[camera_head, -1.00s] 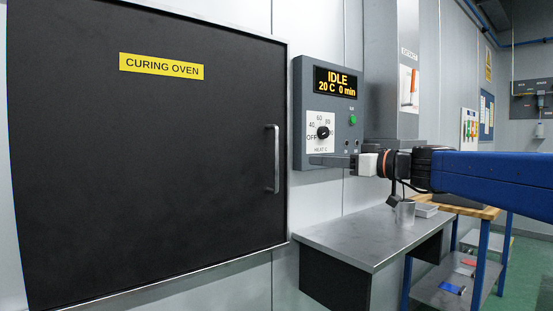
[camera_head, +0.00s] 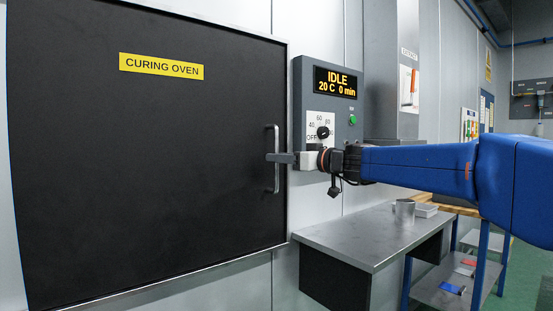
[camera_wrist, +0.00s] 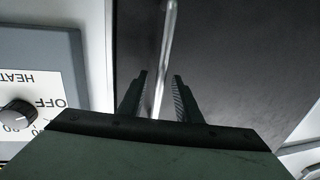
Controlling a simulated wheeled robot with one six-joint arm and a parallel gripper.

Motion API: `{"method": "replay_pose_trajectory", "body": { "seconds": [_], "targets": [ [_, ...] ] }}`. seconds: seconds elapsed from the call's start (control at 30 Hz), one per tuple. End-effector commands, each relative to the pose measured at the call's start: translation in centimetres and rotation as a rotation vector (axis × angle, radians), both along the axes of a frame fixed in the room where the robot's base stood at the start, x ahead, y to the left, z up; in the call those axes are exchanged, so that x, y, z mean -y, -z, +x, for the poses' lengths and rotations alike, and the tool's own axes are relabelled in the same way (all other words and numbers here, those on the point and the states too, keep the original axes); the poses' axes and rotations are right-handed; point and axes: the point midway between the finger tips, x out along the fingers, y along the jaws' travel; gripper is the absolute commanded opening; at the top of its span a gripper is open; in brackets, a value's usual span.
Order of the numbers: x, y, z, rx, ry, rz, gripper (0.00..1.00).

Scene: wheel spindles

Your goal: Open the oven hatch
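The oven hatch (camera_head: 140,190) is a large black panel with a yellow "CURING OVEN" label, and it is closed. Its vertical metal bar handle (camera_head: 277,180) is near the right edge. The head view does not show clearly how far the fingers reach past the bar.
A control panel (camera_head: 345,75) reading IDLE, with a heat dial (camera_head: 323,132) and green button, is right of the hatch, close to my gripper. The space in front of the hatch looks clear.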

Motion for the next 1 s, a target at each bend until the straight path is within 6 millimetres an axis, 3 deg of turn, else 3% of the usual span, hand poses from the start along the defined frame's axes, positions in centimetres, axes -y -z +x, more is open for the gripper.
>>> {"method": "replay_pose_trajectory", "body": {
  "seconds": [0.2,0.5,0.63,0.67,1.0],
  "targets": [
    [-1.12,0.01,1.03,0.0,0.0,0.0,0.31],
    [-1.23,-0.01,1.13,0.0,0.0,0.0,0.31],
    [-1.23,0.0,1.12,0.0,0.0,0.0,0.02],
    [-1.22,0.0,1.13,0.0,0.0,0.0,0.0],
    [-1.24,0.0,1.09,0.0,0.0,0.0,0.0]
  ]
}}
